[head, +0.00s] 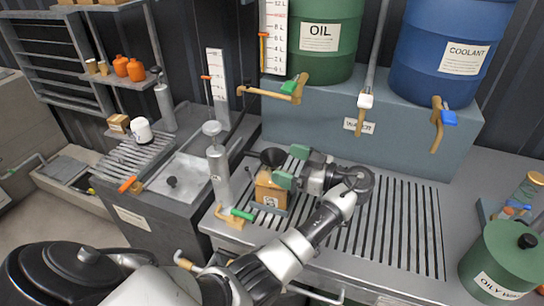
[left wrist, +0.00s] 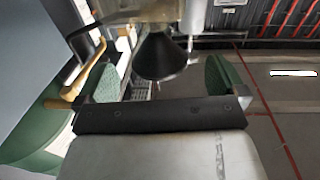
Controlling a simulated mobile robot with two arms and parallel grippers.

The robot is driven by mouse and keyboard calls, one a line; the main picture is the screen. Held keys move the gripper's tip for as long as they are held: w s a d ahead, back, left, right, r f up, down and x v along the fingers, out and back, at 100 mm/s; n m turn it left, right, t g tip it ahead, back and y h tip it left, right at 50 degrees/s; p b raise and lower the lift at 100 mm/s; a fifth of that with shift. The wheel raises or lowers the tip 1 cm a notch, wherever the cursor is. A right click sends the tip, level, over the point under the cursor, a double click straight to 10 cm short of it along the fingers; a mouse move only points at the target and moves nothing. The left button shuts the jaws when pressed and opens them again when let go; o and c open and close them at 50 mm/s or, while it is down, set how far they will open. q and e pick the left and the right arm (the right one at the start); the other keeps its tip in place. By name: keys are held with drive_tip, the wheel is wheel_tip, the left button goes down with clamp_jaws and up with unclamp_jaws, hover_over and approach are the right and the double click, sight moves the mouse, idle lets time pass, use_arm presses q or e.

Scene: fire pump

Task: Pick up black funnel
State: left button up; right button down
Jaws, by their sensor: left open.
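The black funnel (head: 272,157) sits wide end up at the top of a tan box-like holder (head: 268,190) with a white label, on the slatted counter. My left gripper (head: 289,167) is open just to the right of the funnel, with green pads toward it. In the left wrist view the funnel (left wrist: 162,58) shows as a dark cone beyond and between the two green pads of the gripper (left wrist: 162,80), with visible gaps on both sides. The gripper holds nothing. Its lower finger partly overlaps the holder in the head view. My right gripper is not in view.
A grey metal cylinder (head: 219,178) with a green-handled tap stands left of the holder. The green oil barrel (head: 324,55) and blue coolant barrel (head: 440,75) stand behind with taps jutting forward. A green oil can (head: 498,262) is at right. The slatted counter (head: 415,225) is clear at right.

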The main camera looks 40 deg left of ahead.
sight(275, 157)
use_arm(q)
drive_tip(key=a, duration=0.1)
drive_tip(key=a+p, duration=0.1)
drive_tip(key=a, duration=0.2)
drive_tip(key=shift+s+r+p, duration=0.25)
drive_tip(key=shift+p, duration=0.1)
drive_tip(key=shift+a+f, duration=0.1)
drive_tip(key=shift+c, duration=1.6)
drive_tip(key=c, duration=0.7)
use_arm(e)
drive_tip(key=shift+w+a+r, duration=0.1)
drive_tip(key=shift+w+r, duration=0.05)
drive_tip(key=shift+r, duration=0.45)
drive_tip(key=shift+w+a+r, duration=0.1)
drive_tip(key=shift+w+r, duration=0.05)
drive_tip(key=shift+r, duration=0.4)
